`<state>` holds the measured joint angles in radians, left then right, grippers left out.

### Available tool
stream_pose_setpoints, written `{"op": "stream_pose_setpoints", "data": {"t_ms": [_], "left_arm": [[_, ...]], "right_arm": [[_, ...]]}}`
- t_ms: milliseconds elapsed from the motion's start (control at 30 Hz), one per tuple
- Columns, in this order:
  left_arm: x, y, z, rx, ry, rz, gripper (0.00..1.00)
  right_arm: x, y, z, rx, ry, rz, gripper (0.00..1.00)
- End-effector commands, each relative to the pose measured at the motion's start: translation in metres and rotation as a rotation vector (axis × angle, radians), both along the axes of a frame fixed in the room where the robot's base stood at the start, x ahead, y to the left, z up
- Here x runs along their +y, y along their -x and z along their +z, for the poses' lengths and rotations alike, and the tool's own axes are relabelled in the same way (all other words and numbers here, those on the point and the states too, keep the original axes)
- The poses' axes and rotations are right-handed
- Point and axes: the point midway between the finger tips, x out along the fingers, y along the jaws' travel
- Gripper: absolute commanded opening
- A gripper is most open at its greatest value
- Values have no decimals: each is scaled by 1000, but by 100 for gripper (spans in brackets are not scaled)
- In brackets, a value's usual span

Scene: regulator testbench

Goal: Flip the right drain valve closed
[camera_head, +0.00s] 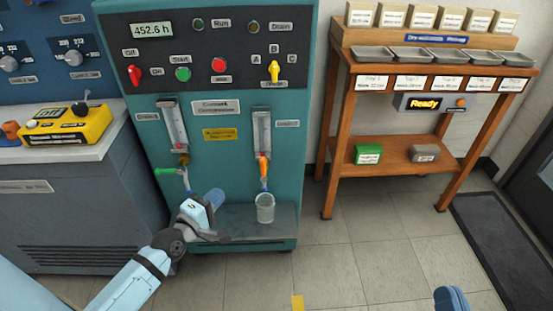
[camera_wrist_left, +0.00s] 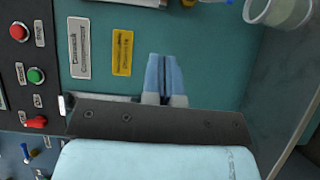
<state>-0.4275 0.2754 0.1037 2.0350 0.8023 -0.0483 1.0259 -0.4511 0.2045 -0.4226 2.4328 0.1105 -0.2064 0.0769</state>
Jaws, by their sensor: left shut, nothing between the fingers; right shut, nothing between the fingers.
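The right drain valve has an orange handle (camera_head: 263,167), which hangs roughly upright below the right sight gauge (camera_head: 262,131) on the teal bench. A clear cup (camera_head: 265,207) stands beneath its outlet; the cup also shows at the top right of the left wrist view (camera_wrist_left: 280,10). The left valve has a green handle (camera_head: 167,171) that lies sideways. My left gripper (camera_head: 217,195) is in front of the bench, left of and below the orange handle and apart from it. Its blue fingers (camera_wrist_left: 163,75) are together and empty. My right gripper (camera_head: 450,296) shows only its blue tip at the bottom edge.
The bench's lower shelf (camera_head: 240,222) projects below the valves. A grey cabinet with a yellow device (camera_head: 68,125) stands at the left. A wooden rack (camera_head: 340,100) with trays stands at the right. The tiled floor between is mostly clear.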

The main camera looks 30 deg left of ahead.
Motion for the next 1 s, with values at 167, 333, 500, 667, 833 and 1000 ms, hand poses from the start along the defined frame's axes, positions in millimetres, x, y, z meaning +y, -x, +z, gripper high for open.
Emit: {"op": "stream_pose_setpoints", "data": {"t_ms": [167,333,500,667,833,1000], "left_arm": [[9,2,-3,7,41,19,0],[8,2,-3,6,40,18,0],[8,-1,-3,5,39,18,0],[8,-18,-3,2,39,19,0],[6,-52,-3,1,39,19,0],[5,-87,-4,3,39,18,0]], "right_arm": [[0,1,2,4,-8,-2,0],[0,1,1,4,-8,-2,0],[0,1,0,5,-7,0,0],[1,0,-6,19,0,4,0],[2,0,-18,49,14,12,0],[3,-2,-32,90,38,26,0]]}}
